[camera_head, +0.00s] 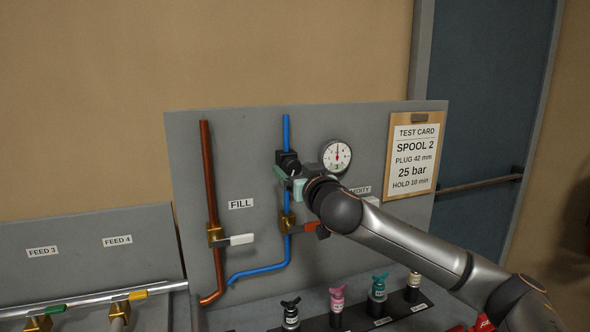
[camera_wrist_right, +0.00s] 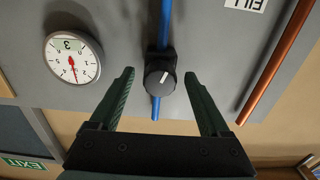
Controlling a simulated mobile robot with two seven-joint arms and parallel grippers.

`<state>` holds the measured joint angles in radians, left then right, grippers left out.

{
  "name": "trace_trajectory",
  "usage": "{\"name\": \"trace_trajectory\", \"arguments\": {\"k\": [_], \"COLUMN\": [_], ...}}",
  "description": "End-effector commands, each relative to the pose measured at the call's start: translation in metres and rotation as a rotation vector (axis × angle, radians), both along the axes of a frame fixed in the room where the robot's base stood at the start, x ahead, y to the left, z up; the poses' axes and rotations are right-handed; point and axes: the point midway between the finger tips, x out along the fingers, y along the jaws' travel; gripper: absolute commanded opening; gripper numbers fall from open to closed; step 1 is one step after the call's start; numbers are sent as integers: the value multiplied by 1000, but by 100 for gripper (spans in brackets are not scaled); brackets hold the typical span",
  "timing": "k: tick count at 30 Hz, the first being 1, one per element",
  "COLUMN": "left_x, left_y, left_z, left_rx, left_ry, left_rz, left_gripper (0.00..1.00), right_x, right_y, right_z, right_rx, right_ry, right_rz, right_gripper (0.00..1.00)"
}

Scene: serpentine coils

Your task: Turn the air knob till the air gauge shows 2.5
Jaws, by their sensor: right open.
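The air knob is a black round knob with a white pointer mark, on the blue pipe; it shows in the right wrist view (camera_wrist_right: 160,77) and partly in the head view (camera_head: 287,160). My right gripper (camera_head: 282,176) is at the knob. In the right wrist view its two dark green fingers (camera_wrist_right: 160,74) stand open, one on each side of the knob, with gaps showing. The air gauge (camera_head: 336,156) is a white dial right of the knob. Its red needle points about straight up; in the wrist view the gauge (camera_wrist_right: 73,58) is upside down. Its exact reading is too small to tell. My left gripper is out of view.
A grey panel (camera_head: 190,150) carries a copper pipe (camera_head: 210,170), a blue pipe (camera_head: 286,130) and lever valves. A test card (camera_head: 416,157) hangs at right. Several small coloured-top valves stand below. A red-orange lever (camera_head: 313,228) sits under my right wrist.

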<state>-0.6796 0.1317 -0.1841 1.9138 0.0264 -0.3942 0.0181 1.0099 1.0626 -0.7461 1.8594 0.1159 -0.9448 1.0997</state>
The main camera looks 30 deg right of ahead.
Motion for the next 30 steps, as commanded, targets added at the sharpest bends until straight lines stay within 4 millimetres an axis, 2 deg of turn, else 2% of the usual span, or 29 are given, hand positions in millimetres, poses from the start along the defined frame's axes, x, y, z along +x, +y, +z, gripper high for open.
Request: {"name": "trace_trajectory", "arguments": {"k": [3, 24, 30], "left_x": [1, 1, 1], "left_y": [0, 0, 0], "left_z": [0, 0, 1], "left_rx": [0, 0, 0], "left_ry": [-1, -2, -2], "left_rz": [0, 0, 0], "left_gripper": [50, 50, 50], "right_x": [0, 0, 0], "right_y": [0, 0, 0], "right_z": [0, 0, 0], "right_rx": [0, 0, -7], "right_ry": [0, 0, 3], "right_rz": [0, 0, 1], "right_gripper": [80, 2, 0]}}
